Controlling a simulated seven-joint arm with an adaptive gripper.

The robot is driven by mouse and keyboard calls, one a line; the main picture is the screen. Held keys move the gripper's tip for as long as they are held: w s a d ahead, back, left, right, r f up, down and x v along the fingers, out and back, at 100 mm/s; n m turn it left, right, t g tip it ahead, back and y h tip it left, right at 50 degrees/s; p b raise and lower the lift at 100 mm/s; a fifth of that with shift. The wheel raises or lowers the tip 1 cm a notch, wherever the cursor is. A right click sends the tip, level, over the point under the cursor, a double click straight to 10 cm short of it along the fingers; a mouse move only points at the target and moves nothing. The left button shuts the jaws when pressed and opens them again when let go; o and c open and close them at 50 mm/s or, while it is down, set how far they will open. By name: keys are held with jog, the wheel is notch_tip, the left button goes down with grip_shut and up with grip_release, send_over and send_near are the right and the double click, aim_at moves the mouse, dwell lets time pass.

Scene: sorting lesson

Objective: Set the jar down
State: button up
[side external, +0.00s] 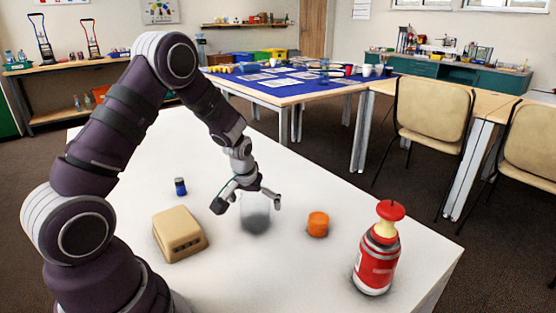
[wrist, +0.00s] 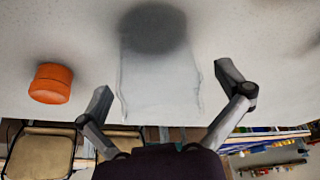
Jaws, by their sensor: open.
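A clear glass jar (side external: 256,214) with a dark grey lower part appears to stand upright on the white table, below my gripper (side external: 248,203). In the wrist view the jar (wrist: 160,78) is see-through, with faint side edges. My gripper (wrist: 165,80) is open, with one finger on each side of the jar and a visible gap to each side. Whether the jar's base fully touches the table is hard to tell because the glass is so clear.
An orange lid-like cylinder (side external: 318,224) stands right of the jar. A red bottle (side external: 377,255) stands near the front right. A tan box (side external: 179,234) and a small blue item (side external: 180,186) are to the left. The table (side external: 340,190) is clear behind the jar.

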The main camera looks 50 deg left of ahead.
jog(key=v, duration=1.2)
jog(key=s+d+r+m+t+h, duration=0.2)
jog(key=s+d+r+m, duration=0.4)
jog(key=s+d, duration=0.3)
jog(key=shift+d+m+h, duration=0.4)
jog(key=shift+d+m, duration=0.5)
jog(key=shift+d, duration=0.25)
